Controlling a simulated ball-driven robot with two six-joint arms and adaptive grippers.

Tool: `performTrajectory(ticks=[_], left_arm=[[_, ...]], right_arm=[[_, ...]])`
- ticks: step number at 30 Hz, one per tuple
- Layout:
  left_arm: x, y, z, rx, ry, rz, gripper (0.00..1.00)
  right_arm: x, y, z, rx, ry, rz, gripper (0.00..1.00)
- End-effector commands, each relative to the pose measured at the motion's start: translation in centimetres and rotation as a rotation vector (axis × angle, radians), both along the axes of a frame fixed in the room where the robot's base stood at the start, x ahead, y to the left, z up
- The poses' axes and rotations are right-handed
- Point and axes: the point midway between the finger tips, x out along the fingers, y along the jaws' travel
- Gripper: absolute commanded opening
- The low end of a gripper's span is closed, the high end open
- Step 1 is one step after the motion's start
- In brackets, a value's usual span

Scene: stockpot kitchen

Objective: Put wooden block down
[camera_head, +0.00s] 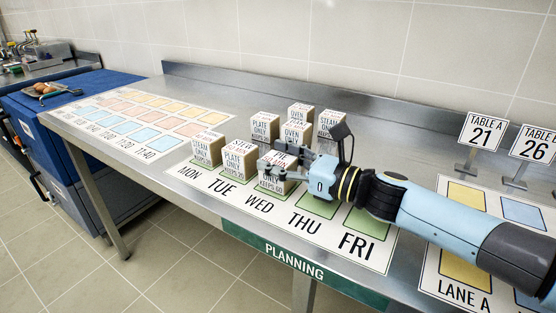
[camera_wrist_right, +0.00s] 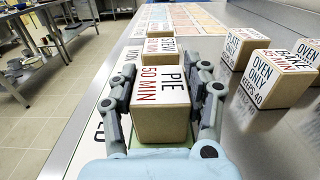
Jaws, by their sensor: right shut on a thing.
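My right gripper (camera_head: 280,170) is shut on a wooden block (camera_head: 272,184) over the WED column of the planning sheet (camera_head: 368,258). In the right wrist view the block (camera_wrist_right: 161,104) sits between the two fingers (camera_wrist_right: 162,100), its top reading "PIE 50 MIN". A green square shows just beneath and in front of it. I cannot tell whether the block touches the sheet. The left gripper does not show in either view.
Two blocks stand to the left, above MON (camera_head: 207,150) and TUE (camera_head: 239,158). Several more blocks (camera_head: 264,127) stand behind. Green squares at THU (camera_head: 318,206) and FRI (camera_head: 367,222) hold no block. Sign stands (camera_head: 481,132) are at right.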

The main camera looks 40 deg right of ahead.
Motion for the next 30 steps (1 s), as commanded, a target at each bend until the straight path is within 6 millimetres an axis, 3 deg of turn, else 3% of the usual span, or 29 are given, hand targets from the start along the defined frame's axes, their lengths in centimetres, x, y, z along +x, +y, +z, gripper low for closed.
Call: performTrajectory(ticks=[3,4,9,19,29,30], left_arm=[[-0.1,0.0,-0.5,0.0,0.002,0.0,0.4],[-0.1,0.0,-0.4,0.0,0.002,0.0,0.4],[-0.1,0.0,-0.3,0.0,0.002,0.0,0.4],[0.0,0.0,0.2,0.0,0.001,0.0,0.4],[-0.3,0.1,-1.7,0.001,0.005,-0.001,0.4],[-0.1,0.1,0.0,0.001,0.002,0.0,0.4]], right_arm=[[0.0,0.0,-0.4,0.0,0.0,0.0,0.12],[0.0,0.0,-0.4,0.0,0.001,0.0,0.52],[0.0,0.0,-0.3,0.0,0.001,0.0,0.72],[0.0,0.0,0.2,0.0,0.0,0.0,0.72],[-4.8,-2.0,-0.3,-0.003,0.006,0.003,0.72],[-5.7,-2.3,0.3,0.0,0.01,0.001,0.72]])
